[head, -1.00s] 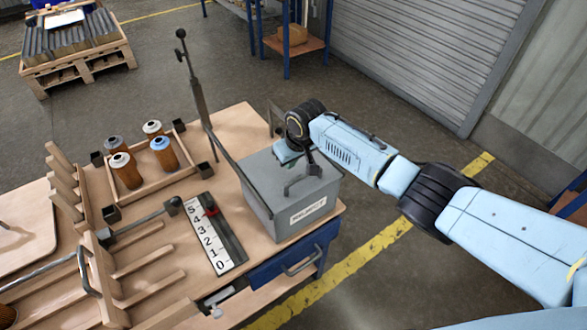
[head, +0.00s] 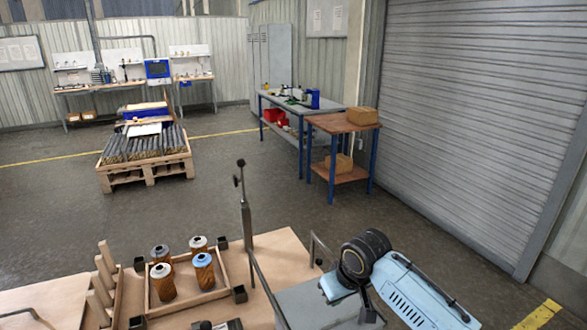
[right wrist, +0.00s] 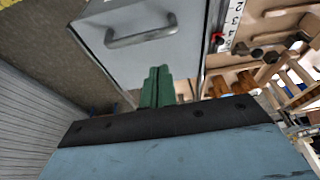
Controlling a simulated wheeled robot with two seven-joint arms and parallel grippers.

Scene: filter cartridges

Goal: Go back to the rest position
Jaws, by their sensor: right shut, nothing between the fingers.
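My right gripper shows in the right wrist view (right wrist: 158,86), its two green fingers shut together with nothing between them. In the head view my right arm (head: 425,295) comes in from the lower right, and its black wrist joint (head: 364,252) is above the grey box (head: 300,302). The box's handle (right wrist: 142,36) shows in the right wrist view, apart from the fingertips. In the head view the fingertips are hard to make out. My left gripper is not in view.
A wooden tray (head: 186,309) on the bench holds several filter cartridges, one with a blue top (head: 203,272). A thin dark post (head: 245,210) stands between tray and box. Behind are a pallet (head: 145,175) and a brown-topped table (head: 343,122). Floor between is clear.

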